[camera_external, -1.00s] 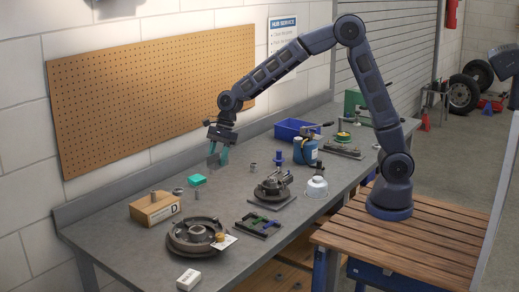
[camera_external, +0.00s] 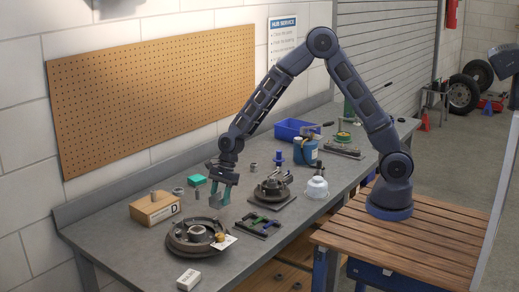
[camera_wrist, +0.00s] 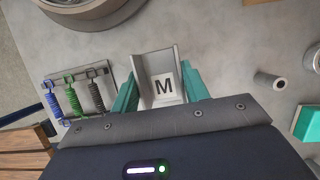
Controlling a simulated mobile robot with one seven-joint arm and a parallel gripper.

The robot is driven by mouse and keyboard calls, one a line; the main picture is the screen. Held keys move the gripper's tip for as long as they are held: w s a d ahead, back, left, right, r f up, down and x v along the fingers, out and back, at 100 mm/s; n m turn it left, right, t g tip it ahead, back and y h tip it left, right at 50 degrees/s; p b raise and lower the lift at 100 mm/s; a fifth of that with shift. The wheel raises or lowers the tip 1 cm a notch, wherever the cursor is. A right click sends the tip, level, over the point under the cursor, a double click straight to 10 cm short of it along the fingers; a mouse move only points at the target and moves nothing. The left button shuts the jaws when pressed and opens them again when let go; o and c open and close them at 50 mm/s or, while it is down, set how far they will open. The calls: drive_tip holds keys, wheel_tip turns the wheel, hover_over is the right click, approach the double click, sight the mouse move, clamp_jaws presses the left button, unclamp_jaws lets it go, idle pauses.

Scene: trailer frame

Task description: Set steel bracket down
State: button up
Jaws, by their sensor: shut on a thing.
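The steel bracket (camera_wrist: 152,63) is a grey angled piece with a white label marked M. In the wrist view it sits between the two teal fingers of my gripper (camera_wrist: 160,92), which is shut on it. In the external view my gripper (camera_external: 220,192) points down, low over the middle of the grey bench (camera_external: 130,252). It is between the teal block and the spring holder.
The spring holder (camera_external: 258,227) and round hub (camera_external: 190,238) are in front of my gripper. A teal block (camera_external: 196,179) and a wooden box marked D (camera_external: 155,207) are to its left. A round mechanism (camera_external: 272,190) stands to its right. Small metal cylinders (camera_wrist: 269,81) lie nearby.

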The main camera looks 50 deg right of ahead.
sight(220, 205)
drive_tip(key=shift+f, duration=2.15)
drive_tip(key=shift+f, duration=0.1)
drive_tip(key=o, duration=1.2)
